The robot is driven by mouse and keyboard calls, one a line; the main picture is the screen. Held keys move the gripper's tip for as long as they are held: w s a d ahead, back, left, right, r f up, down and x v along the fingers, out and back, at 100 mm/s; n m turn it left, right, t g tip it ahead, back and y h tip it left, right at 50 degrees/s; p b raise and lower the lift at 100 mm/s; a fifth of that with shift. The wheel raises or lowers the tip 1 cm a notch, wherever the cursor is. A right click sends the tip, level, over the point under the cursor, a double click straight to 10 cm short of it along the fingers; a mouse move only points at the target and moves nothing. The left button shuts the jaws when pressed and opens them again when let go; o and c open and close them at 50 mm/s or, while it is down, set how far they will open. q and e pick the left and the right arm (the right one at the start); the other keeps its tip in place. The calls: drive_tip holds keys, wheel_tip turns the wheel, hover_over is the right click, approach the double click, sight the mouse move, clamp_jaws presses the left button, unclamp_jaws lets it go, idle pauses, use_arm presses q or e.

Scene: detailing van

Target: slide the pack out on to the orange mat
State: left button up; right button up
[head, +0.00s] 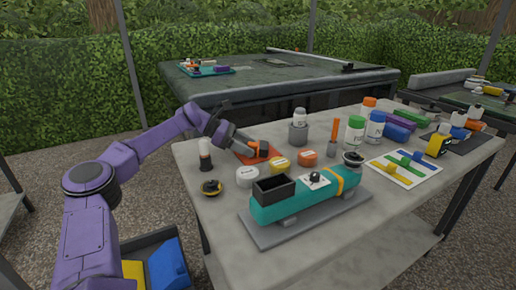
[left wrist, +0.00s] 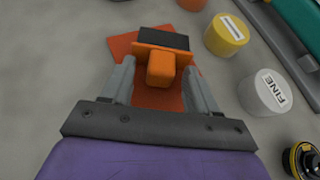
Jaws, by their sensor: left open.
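The pack, a dark block with an orange face and a stubby orange grip (left wrist: 161,68), lies on the orange mat (left wrist: 122,48); in the head view the pack (head: 259,148) is partly hidden by my gripper, and the mat (head: 243,157) shows around it. My left gripper (left wrist: 160,92) is open, its fingers either side of the orange grip with gaps on both sides. In the head view the left gripper (head: 245,143) reaches in from the left. A teal machine (head: 290,205) with an open-topped black bay (head: 273,187) lies on a grey board; the bay looks empty. My right gripper is out of view.
A white tub (head: 247,176), yellow tub (head: 280,164) and orange tub (head: 307,158) stand right of the mat. A black-and-yellow disc (head: 211,187) and dark-bodied bottle (head: 206,155) are near the left edge. Bottles (head: 355,133) crowd the right side.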

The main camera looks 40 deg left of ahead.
use_arm(q)
drive_tip(key=p+v, duration=0.1)
drive_tip(key=v, duration=0.9)
drive_tip(key=shift+s+a+r, duration=0.15)
drive_tip(key=shift+a, duration=0.1)
